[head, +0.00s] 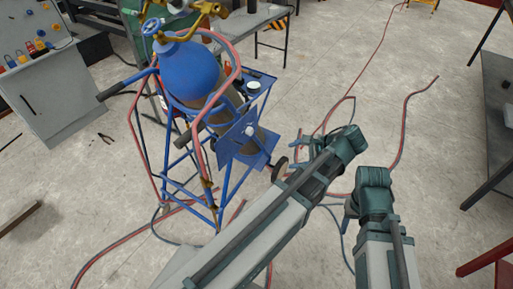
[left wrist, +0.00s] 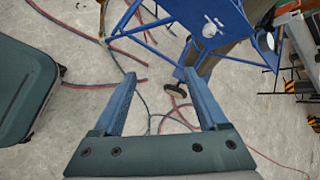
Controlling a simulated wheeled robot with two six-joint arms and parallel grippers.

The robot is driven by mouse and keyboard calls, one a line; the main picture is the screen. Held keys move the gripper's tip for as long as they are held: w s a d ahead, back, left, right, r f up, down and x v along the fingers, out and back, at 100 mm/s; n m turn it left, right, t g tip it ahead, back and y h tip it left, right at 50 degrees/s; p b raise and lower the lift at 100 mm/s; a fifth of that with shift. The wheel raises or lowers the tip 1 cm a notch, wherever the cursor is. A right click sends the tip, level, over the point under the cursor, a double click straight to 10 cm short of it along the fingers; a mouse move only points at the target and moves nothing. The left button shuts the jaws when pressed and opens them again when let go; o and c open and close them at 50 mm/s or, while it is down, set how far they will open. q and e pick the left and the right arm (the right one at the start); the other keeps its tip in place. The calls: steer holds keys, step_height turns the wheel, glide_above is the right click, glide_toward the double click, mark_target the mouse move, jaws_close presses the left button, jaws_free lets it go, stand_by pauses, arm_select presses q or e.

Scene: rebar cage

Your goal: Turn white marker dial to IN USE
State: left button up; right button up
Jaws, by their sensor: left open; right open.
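The white marker dial (head: 249,131) is a small round knob on a blue plate (head: 232,140) at the side of the blue cylinder trolley. It also shows near the top of the left wrist view (left wrist: 210,29). Its pointer direction and any lettering are too small to read. My left gripper (left wrist: 160,75) is open and empty, with bare floor and hoses between its fingers. The dial lies beyond its right fingertip, apart from it. In the head view my left gripper is to the right of the trolley, mostly hidden by its wrist. My right gripper (head: 351,207) is open, partly hidden beside its wrist.
A blue gas cylinder (head: 190,70) with brass fittings stands strapped in the trolley frame (head: 168,165). Red and grey hoses (head: 400,130) trail over the concrete floor. A control cabinet (head: 60,95) stands at left, a dark bench (head: 497,105) at right. Pliers (head: 105,138) lie on the floor.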

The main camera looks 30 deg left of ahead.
mark_target(252, 133)
arm_select(q)
steer(key=w+a+f+m+y+b, duration=0.8)
steer(key=w+f+b, duration=0.4)
steer(key=b, duration=1.4)
steer(key=shift+w+a+f+y+b, duration=0.2)
steer(key=shift+a+f+y+b, duration=0.15)
steer(key=shift+a+f+y, duration=0.35)
steer(key=shift+d+r, duration=0.15)
steer(key=shift+r, duration=0.05)
steer(key=a, duration=0.9)
steer(key=w+a, duration=0.1)
steer(key=a, duration=0.3)
steer(key=shift+a, duration=0.35)
steer(key=shift+c, duration=0.3)
jaws_close()
